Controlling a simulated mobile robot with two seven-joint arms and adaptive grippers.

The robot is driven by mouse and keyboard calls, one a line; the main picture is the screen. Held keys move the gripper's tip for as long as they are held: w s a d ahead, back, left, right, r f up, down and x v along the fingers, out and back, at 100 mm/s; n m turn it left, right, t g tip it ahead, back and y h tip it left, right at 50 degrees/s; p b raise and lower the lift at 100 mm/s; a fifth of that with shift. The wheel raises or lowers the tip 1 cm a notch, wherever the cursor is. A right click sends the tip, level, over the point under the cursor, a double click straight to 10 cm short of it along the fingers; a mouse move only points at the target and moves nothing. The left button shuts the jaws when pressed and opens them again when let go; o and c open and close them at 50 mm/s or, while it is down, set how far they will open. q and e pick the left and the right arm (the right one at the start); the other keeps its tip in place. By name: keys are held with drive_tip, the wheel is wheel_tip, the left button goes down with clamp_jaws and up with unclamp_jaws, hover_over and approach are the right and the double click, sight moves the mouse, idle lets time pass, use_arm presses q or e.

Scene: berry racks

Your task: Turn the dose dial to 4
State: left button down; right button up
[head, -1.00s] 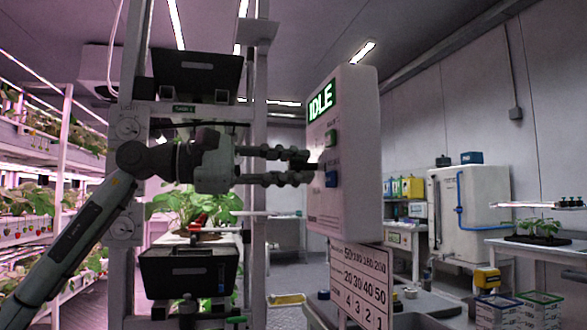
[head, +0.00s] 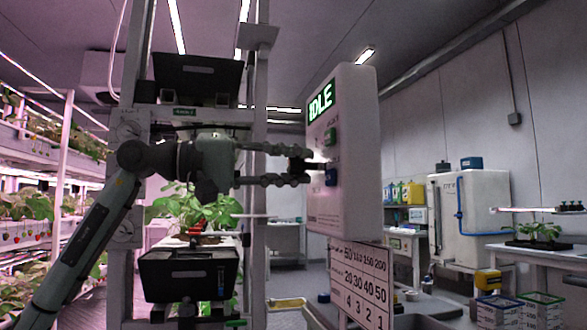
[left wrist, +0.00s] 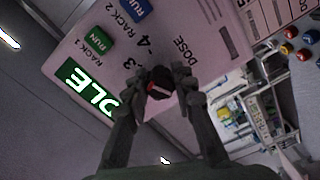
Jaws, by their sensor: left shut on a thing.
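The dose dial (left wrist: 160,83) is a small dark knob with a red and white mark, on the face of a white control box (head: 353,150). In the left wrist view it sits between my fingertips, beside the printed 3, 4 and DOSE. I cannot tell which number its mark points to. My left gripper (head: 303,165) reaches in from the left and is shut on the dial; its fingers also show in the left wrist view (left wrist: 163,88). The box's green display (head: 321,101) reads IDLE. My right gripper is not in view.
A printed number chart (head: 366,285) hangs below the box. A rack post (head: 259,200) with black bins (head: 188,274) stands close behind my left arm.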

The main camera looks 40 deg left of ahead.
use_arm(q)
drive_tip(key=m, duration=0.3)
drive_tip(key=shift+m, duration=0.3)
drive_tip(key=shift+m+b, duration=0.45)
drive_tip(key=shift+m, duration=1.25)
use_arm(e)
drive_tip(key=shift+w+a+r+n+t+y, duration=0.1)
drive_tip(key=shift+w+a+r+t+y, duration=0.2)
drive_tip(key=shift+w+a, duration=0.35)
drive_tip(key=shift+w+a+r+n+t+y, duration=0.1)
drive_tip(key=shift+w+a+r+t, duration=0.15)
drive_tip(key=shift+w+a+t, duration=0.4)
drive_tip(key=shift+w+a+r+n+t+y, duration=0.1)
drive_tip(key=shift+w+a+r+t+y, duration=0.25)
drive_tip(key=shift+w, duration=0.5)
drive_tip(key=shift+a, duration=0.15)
use_arm(q)
drive_tip(key=c, duration=1.2)
unclamp_jaws()
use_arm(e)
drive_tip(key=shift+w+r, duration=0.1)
use_arm(q)
drive_tip(key=v, duration=1.2)
